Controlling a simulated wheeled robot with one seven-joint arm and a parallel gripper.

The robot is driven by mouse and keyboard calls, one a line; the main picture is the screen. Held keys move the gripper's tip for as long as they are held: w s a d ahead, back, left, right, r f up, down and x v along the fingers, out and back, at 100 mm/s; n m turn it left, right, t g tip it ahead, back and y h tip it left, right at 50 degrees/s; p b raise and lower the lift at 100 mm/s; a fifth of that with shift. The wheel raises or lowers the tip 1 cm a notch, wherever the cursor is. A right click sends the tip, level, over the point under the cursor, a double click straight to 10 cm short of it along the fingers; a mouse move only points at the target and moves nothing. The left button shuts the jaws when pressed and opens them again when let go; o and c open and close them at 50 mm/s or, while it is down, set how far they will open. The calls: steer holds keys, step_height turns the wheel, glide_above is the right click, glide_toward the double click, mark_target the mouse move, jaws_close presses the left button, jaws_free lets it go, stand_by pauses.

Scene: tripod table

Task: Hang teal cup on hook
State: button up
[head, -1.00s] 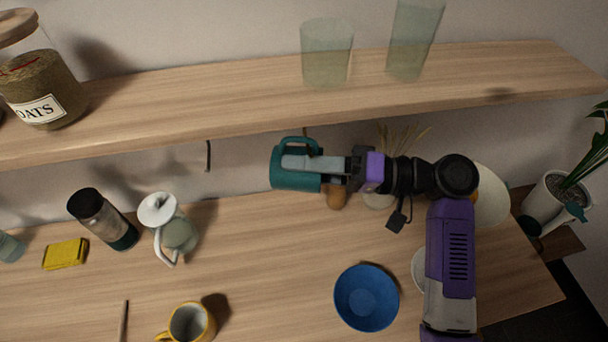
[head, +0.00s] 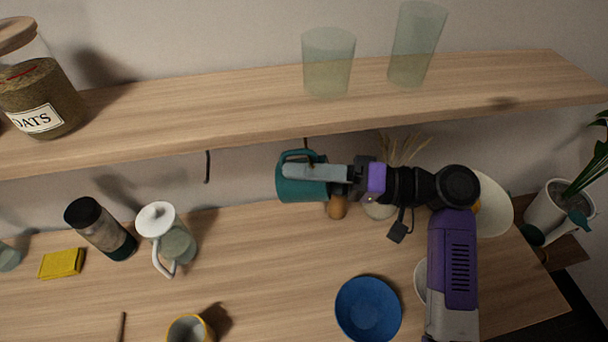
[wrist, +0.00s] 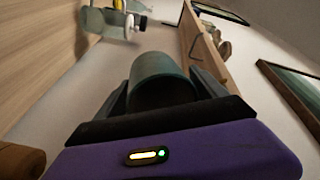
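The teal cup (head: 300,190) hangs in the air just below the shelf's front edge, with its handle on the upper side. My gripper (head: 305,171) is shut on it; a grey finger lies across the cup. In the wrist view the cup (wrist: 160,78) sits between both fingers. One dark hook (head: 207,167) hangs under the shelf, left of the cup and empty. Another dark hook (head: 306,143) shows partly just above the cup's handle. The handle and this hook look close, but I cannot tell whether they touch.
The shelf (head: 230,118) runs above the counter (head: 270,255) and carries two glasses (head: 328,62) and an oats jar (head: 40,98). Below stand a white-lidded jug (head: 172,240), a dark-lidded bottle (head: 100,228), a blue bowl (head: 368,310) and a yellow mug (head: 190,328).

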steer(key=shift+r, duration=0.2)
steer(key=d+b, duration=0.2)
steer(key=d, duration=0.5)
steer(key=shift+d, duration=0.4)
steer(key=shift+s+f, duration=0.1)
